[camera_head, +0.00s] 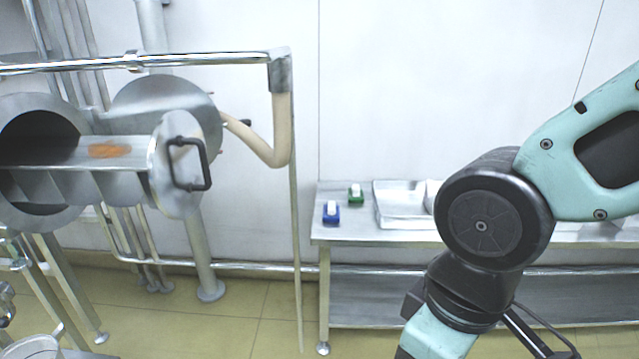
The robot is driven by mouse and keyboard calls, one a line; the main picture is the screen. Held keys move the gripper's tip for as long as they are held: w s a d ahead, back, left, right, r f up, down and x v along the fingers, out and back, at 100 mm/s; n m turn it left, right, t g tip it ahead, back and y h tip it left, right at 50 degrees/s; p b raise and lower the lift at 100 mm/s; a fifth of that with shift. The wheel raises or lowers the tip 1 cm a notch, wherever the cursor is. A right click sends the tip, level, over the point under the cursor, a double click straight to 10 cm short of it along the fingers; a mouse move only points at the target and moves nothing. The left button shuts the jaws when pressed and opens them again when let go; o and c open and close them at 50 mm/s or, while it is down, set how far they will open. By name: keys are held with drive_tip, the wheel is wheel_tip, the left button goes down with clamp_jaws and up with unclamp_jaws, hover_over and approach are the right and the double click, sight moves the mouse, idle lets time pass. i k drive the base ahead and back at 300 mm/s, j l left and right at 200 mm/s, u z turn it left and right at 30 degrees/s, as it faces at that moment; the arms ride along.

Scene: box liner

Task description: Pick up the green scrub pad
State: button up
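A small green pad with a white top (356,193) lies near the back left of the metal table (350,237). It looks like the green scrub pad, but it is small in the view. A similar blue pad with a white top (331,211) lies just in front of it and to its left, apart from it. My arm fills the right side of the view, well in front of the table. My gripper is out of the picture below, so its fingers do not show.
A shallow metal tray (390,221) stands right of the pads, partly behind my arm. An open steel cylinder with a pulled-out drawer (100,155) and black handle (207,165) is at left. A hose and pipe (279,130) hang between. The floor before the table is clear.

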sight(355, 194)
drive_tip(key=i, duration=0.55)
drive_tip(key=i+j+z, duration=0.15)
drive_tip(key=i, duration=0.4)
drive_tip(key=i+j, duration=0.1)
drive_tip(key=i, duration=0.4)
drive_tip(key=i+j+z, duration=0.15)
drive_tip(key=i, duration=0.4)
